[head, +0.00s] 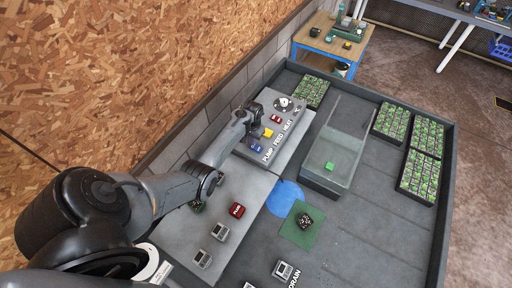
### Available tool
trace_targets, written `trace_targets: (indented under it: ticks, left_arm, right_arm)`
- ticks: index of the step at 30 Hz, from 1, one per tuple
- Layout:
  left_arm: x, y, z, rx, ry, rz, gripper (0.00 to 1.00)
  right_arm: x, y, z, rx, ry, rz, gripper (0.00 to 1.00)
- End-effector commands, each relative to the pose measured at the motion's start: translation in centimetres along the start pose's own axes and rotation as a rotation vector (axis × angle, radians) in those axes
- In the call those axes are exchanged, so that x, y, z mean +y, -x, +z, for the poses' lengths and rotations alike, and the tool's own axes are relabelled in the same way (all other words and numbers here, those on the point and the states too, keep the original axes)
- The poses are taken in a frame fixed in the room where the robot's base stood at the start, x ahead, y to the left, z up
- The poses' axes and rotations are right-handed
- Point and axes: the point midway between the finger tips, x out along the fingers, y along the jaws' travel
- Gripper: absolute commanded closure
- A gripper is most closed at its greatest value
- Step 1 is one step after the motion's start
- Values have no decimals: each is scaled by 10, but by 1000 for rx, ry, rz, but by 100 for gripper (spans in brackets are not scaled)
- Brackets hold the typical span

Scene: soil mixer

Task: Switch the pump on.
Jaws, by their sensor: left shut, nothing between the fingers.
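The control panel (288,143) is a grey slab near the wall, lettered PUMP, FEED and HEAT along its front edge. A blue switch (257,148) sits beside PUMP, a yellow one (268,133) beside FEED and a red one (276,119) beside HEAT. Whether the blue switch is on or off is too small to tell. My left gripper (256,110) is shut and empty over the wall side of the panel, left of the red switch and beyond the blue one. My right gripper is not in view.
A round white dial (284,103) is at the panel's far end. A clear tank (335,150) holding a green block (330,166) stands to the right. Several plant trays (391,121) lie further right. A red button block (237,210) and grey blocks are nearer, by my left arm.

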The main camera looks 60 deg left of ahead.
Motion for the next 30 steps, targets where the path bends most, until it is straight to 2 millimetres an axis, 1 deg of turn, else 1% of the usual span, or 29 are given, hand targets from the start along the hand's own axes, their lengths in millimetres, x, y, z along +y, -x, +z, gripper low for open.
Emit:
trace_targets:
  ticks: [30]
  left_arm:
    - [0,-15,0,0,0,0,100]
  right_arm:
    - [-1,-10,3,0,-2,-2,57]
